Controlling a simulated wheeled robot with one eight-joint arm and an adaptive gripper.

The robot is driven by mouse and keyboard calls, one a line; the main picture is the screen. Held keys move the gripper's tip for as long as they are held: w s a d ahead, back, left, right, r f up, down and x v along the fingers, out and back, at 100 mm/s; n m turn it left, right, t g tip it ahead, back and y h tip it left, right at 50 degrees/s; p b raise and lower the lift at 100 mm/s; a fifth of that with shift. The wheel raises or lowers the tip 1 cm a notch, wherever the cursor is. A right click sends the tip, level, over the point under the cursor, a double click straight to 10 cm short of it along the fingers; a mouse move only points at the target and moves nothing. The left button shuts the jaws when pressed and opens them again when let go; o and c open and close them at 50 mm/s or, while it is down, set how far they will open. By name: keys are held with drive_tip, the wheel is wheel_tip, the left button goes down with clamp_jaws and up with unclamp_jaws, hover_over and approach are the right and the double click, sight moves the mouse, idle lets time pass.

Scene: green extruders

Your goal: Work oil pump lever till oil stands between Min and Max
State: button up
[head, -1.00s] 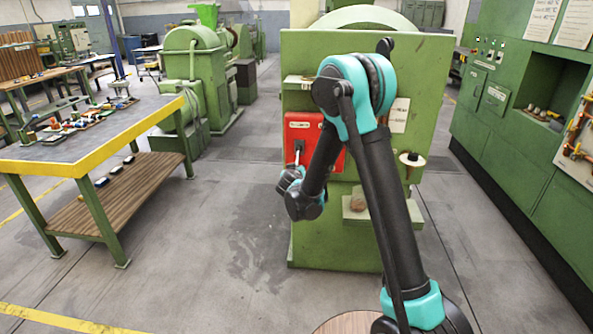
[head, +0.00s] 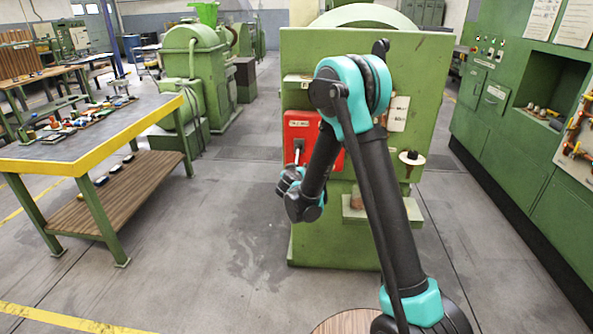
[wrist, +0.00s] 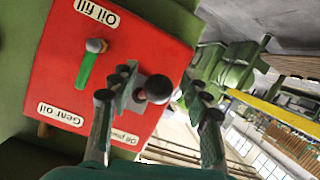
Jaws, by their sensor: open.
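The red oil panel (head: 301,128) is on the front of the green machine; it fills much of the wrist view (wrist: 62,62), where its labels read "Oil fill", "Gear oil" and a partly hidden "Oil pump". The pump lever (head: 298,153) shows as a short pale rod in the head view. Its dark ball knob (wrist: 157,89) lies between my fingers in the wrist view. My gripper (wrist: 160,92) is open around the knob, with a gap at the right finger. A green bar (wrist: 86,71) with a grey round end is beside it; no Min or Max marks or oil level are readable.
The green machine (head: 330,238) stands ahead. A workbench (head: 110,125) with small parts is at left, a green control cabinet (head: 480,125) at right. A small shelf (head: 352,209) juts from the machine's front. The floor (head: 215,235) between bench and machine is clear.

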drive_tip(key=v, duration=1.2)
idle(0.7)
drive_tip(key=s+d+f+m+g+h, duration=0.1)
drive_tip(key=s+d+g, duration=0.3)
drive_tip(key=d, duration=0.6)
drive_tip(key=s+d+f+m+g+h, duration=0.1)
drive_tip(key=s+d+h, duration=0.1)
drive_tip(key=s+d, duration=0.65)
drive_tip(key=s+d+f+g+y, duration=0.1)
drive_tip(key=s+d+f+g, duration=0.1)
drive_tip(key=s, duration=0.6)
drive_tip(key=s+d+f+g+y, duration=0.2)
drive_tip(key=s+d, duration=0.3)
drive_tip(key=s, duration=0.4)
drive_tip(key=shift+d+f+m+g, duration=0.15)
drive_tip(key=shift+d+m+g, duration=0.25)
drive_tip(key=shift+g, duration=0.2)
